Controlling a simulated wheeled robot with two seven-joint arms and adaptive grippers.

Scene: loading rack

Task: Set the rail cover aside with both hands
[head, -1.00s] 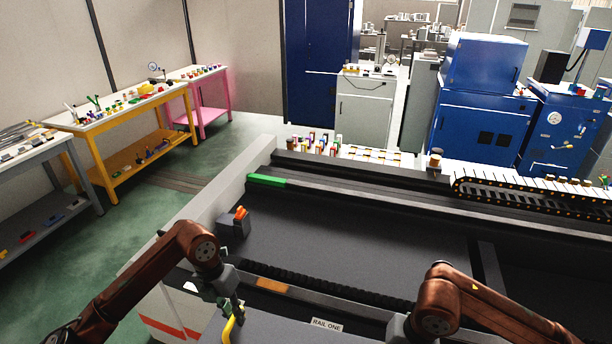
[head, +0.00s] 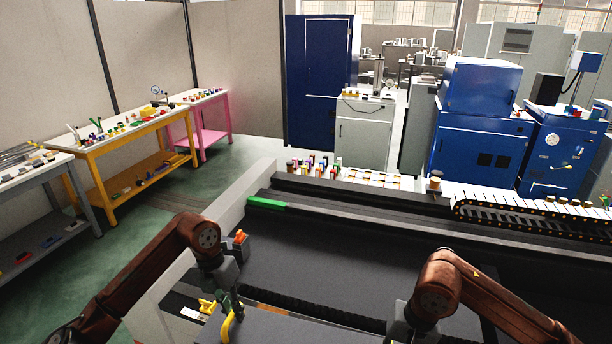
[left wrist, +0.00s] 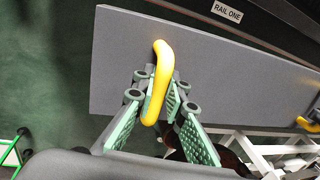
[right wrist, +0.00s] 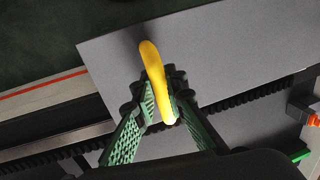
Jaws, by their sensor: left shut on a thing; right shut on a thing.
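The rail cover is a flat grey panel with yellow loop handles; its upper face shows at the bottom of the head view (head: 270,329). My left gripper (head: 232,305) is shut on one yellow handle (left wrist: 160,75), seen closely in the left wrist view. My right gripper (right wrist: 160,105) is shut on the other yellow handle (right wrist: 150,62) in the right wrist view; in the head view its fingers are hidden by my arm. The panel appears held above the bench. The RAIL ONE label (left wrist: 228,14) shows past the panel's edge in the left wrist view.
An orange-topped block (head: 240,238) is beside my left wrist. A yellow bench (head: 130,140) stands at the left, with open green floor before it.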

